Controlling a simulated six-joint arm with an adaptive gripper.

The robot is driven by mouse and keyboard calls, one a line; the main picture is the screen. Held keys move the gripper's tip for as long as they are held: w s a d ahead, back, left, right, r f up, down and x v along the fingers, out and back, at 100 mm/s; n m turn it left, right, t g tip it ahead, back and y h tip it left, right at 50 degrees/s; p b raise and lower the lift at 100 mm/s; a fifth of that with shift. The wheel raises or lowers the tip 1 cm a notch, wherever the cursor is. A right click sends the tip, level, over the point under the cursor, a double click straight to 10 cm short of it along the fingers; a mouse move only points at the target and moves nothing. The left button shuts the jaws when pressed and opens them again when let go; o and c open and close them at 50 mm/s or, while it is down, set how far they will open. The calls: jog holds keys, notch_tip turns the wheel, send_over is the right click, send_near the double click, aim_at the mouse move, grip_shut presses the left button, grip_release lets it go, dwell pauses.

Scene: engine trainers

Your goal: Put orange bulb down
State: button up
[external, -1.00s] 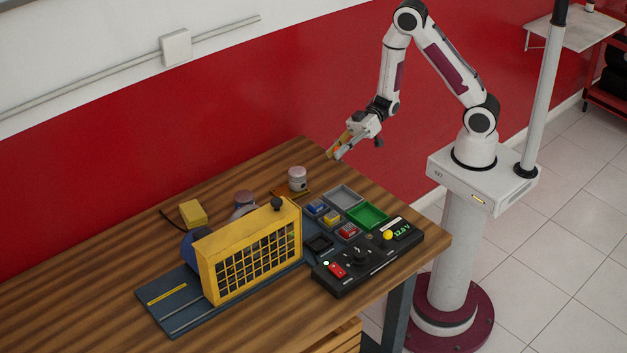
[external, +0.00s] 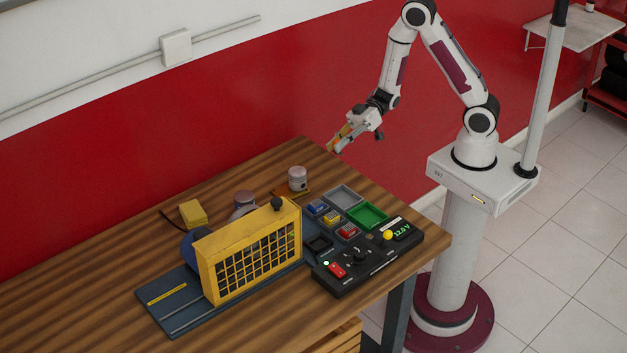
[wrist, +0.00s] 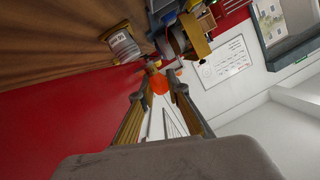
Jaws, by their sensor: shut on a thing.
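My gripper (external: 338,145) is above the far right edge of the wooden table (external: 90,285), clear of its surface. In the wrist view my gripper (wrist: 155,92) is shut on the orange bulb (wrist: 160,84), which sits between the two fingertips. Nothing touches the bulb other than the fingers, as far as I can see.
A grey tray (external: 345,197) and a green tray (external: 368,216) lie near the table's right side, by a black control panel (external: 345,282). A piston-like cup (external: 298,179) stands near the back edge. A yellow caged engine trainer (external: 225,245) fills the middle.

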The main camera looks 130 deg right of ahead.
dwell(0.4)
jog(key=shift+d+f+h, duration=0.15)
jog(key=shift+d+h, duration=0.15)
jog(key=shift+d, duration=0.3)
jog(key=w+d+m+h, duration=0.1)
jog(key=d+m+h, duration=0.3)
jog(key=d, duration=0.3)
jog(key=w+a+r+m+h, duration=0.1)
jog(key=w+a+r+h, duration=0.15)
jog(key=w+a, duration=0.95)
jog(key=w+a+r+n+y, duration=0.1)
jog(key=w+a+y, duration=0.1)
jog(key=a, duration=0.8)
jog(key=w+a+r+n+y, duration=0.1)
jog(key=w+a+n+y, duration=0.1)
jog(key=a, duration=0.9)
jog(key=shift+w+a+r+y, duration=0.15)
jog(key=shift+w+r+y, duration=0.15)
jog(key=shift+w+y, duration=0.25)
jog(key=shift+w, duration=0.1)
